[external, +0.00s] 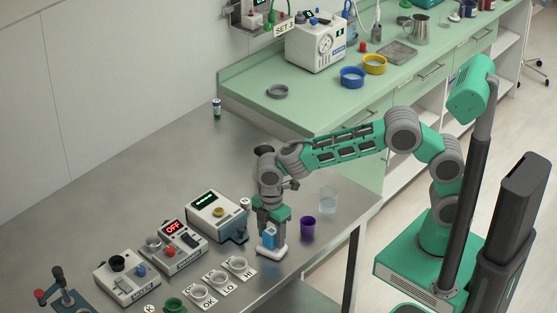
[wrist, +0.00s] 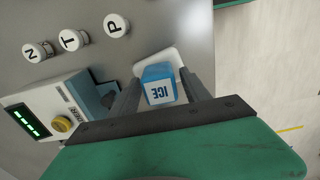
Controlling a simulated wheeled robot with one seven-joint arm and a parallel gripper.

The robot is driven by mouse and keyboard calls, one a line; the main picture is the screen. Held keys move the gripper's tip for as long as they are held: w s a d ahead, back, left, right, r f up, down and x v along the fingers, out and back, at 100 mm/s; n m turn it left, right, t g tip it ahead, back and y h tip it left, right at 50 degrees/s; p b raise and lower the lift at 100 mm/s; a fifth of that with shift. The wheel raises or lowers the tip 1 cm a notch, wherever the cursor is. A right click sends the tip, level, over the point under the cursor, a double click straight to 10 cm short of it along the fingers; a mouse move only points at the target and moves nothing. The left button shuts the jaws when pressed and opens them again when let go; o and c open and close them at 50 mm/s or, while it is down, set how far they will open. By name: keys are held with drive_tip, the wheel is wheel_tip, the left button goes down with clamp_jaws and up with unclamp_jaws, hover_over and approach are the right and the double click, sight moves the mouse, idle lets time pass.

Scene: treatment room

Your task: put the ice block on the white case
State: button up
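The ice block (external: 270,238) is a small blue block; its "ICE" label reads in the wrist view (wrist: 160,92). The white case (external: 271,251) is a flat, rounded white piece on the steel table, directly under the block; its edge also shows behind the block in the wrist view (wrist: 158,58). The block looks set on or just over the case; any small gap is hidden. My gripper (external: 271,226) points down over the case. In the wrist view, its fingers (wrist: 160,84) flank the block closely on both sides; whether they press on it is unclear.
A purple cup (external: 308,227) and a clear glass (external: 328,200) stand right of the gripper. A box with a green display (external: 217,216) stands close on the left, with another device reading OFF (external: 176,246).

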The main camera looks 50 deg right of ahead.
sight(271, 231)
drive_tip(key=shift+o, duration=0.3)
wheel_tip(271, 231, up, 12)
drive_tip(key=d+r+m+t, duration=0.1)
drive_tip(key=d+r+m, duration=0.2)
drive_tip(key=d+m, duration=0.95)
drive_tip(key=s+d+f+m, duration=0.1)
drive_tip(key=s+d+f, duration=0.1)
drive_tip(key=d, duration=0.4)
drive_tip(key=s+d+f+m+t, duration=0.1)
drive_tip(key=s+d+f+m, duration=0.1)
drive_tip(key=s+d, duration=0.3)
drive_tip(key=s+d+f+m+t, duration=0.1)
drive_tip(key=s+d+f+m, duration=0.1)
drive_tip(key=d, duration=0.7)
drive_tip(key=shift+s+b, duration=0.35)
drive_tip(key=shift+s, duration=0.45)
